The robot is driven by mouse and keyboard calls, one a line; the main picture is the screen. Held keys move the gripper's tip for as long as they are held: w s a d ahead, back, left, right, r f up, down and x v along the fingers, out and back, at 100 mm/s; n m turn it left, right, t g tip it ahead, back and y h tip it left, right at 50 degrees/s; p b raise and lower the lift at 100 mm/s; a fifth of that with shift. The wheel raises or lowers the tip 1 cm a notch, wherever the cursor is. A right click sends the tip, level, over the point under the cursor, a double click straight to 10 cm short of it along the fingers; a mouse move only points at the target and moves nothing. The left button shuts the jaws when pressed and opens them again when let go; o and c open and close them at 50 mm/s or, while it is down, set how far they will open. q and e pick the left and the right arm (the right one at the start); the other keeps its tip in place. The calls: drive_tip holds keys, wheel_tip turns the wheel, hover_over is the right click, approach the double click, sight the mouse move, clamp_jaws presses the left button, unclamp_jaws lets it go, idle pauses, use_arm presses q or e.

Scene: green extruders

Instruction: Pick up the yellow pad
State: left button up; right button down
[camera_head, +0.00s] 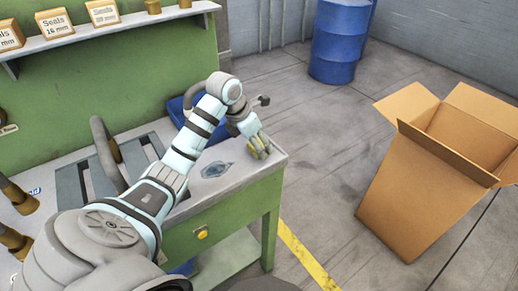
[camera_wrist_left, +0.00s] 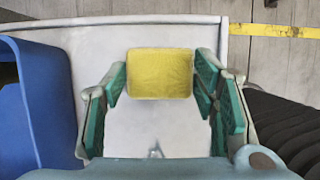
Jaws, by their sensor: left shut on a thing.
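The yellow pad (camera_wrist_left: 160,73) is a rounded yellow block between the green-lined fingers of my left gripper (camera_wrist_left: 161,92) in the left wrist view. The gripper is shut on it. In the head view my left gripper (camera_head: 257,147) is at the right end of the white-topped workbench (camera_head: 273,161), with the pad mostly hidden by the fingers. I cannot tell whether the pad touches the bench top. My right gripper is not in view.
A blue bin (camera_wrist_left: 38,95) stands close to the left of the gripper in the wrist view. An open cardboard box (camera_head: 425,185) stands on the floor to the right. A blue barrel (camera_head: 340,42) is at the back. A shelf (camera_head: 110,27) with small boxes is above the bench.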

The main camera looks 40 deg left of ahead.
use_arm(q)
wheel_tip(320, 180, up, 20)
drive_tip(key=p, duration=1.3)
